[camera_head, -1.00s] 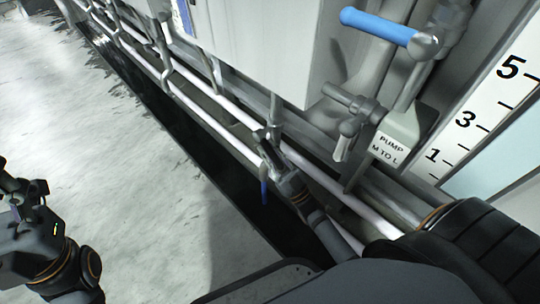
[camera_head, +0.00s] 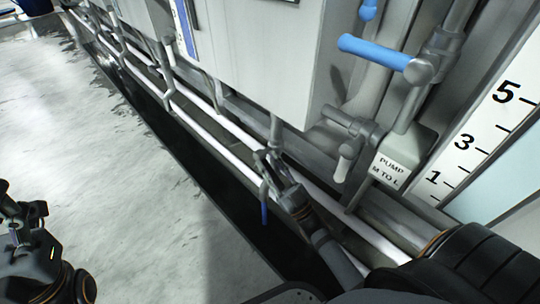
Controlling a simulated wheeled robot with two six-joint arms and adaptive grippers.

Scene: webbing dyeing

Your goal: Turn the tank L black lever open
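I cannot make out a black lever in this view. My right gripper (camera_head: 268,162) is beside the white pipes below the grey cabinet; it is small and dark, and its fingers are hard to separate. A thin blue handle (camera_head: 264,213) hangs just below it; I cannot tell whether they touch. A valve with a light grey handle (camera_head: 344,162) is right of the gripper, beside the label "PUMP M TO L" (camera_head: 388,168). My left gripper (camera_head: 22,212) is at the left edge, over the floor and away from the pipes; its finger gap is unclear.
A blue lever (camera_head: 374,51) sticks out above the pump label, with another blue handle (camera_head: 368,10) at the top edge. A level scale (camera_head: 490,135) is at the right. White pipes (camera_head: 225,150) run along a dark trench (camera_head: 190,140). Grey floor (camera_head: 110,160) at left is clear.

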